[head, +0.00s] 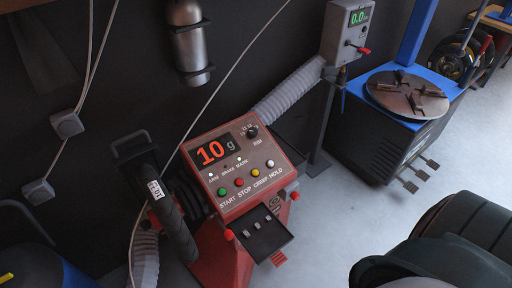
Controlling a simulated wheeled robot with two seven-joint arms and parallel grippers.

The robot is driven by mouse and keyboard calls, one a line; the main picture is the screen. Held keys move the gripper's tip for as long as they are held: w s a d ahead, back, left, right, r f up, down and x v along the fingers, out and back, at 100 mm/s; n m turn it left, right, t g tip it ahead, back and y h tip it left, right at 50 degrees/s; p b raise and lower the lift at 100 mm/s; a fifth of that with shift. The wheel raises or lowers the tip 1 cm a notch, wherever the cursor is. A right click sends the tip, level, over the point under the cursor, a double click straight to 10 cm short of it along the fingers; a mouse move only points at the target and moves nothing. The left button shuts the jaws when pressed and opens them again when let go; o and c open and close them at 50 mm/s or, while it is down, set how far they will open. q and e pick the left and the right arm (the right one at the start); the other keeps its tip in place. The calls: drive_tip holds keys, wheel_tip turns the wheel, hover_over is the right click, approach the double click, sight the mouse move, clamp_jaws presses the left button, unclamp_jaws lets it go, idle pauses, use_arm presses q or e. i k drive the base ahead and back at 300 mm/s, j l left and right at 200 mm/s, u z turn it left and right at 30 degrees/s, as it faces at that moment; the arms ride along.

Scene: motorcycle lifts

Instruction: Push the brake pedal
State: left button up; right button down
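A red wheel balancer (235,245) stands in the lower middle of the head view. Its tilted panel (240,170) shows "10 g" and coloured buttons marked START, STOP, CREEP and HOLD, with small lamps labelled above them. A small red ribbed pedal (278,258) sits low at its front right, just below the black tray; I take it for the brake pedal, but no label on it is readable. Neither of my grippers is in view, and nothing is seen touching the pedal.
A black tray (262,238) with small metal pieces juts out above the pedal. A blue and black tyre changer (385,140) with several pedals stands at the back right. Large dark rounded shapes (440,255) fill the lower right. Pale floor (330,225) is clear between.

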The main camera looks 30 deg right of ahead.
sight(279, 258)
drive_tip(key=k+j+z, duration=0.1)
drive_tip(key=z, duration=0.35)
drive_tip(key=k+j+z, duration=0.15)
drive_tip(key=z, duration=0.3)
drive_tip(key=k+z, duration=0.2)
drive_tip(key=z, duration=0.25)
drive_tip(key=i+l+u, duration=0.2)
drive_tip(key=l, duration=0.35)
drive_tip(key=i+l+u, duration=0.25)
drive_tip(key=l, duration=0.25)
drive_tip(key=l+u, duration=0.2)
drive_tip(key=l, duration=0.35)
drive_tip(key=l+u, duration=0.25)
drive_tip(key=l, duration=0.35)
drive_tip(key=i+l, duration=0.05)
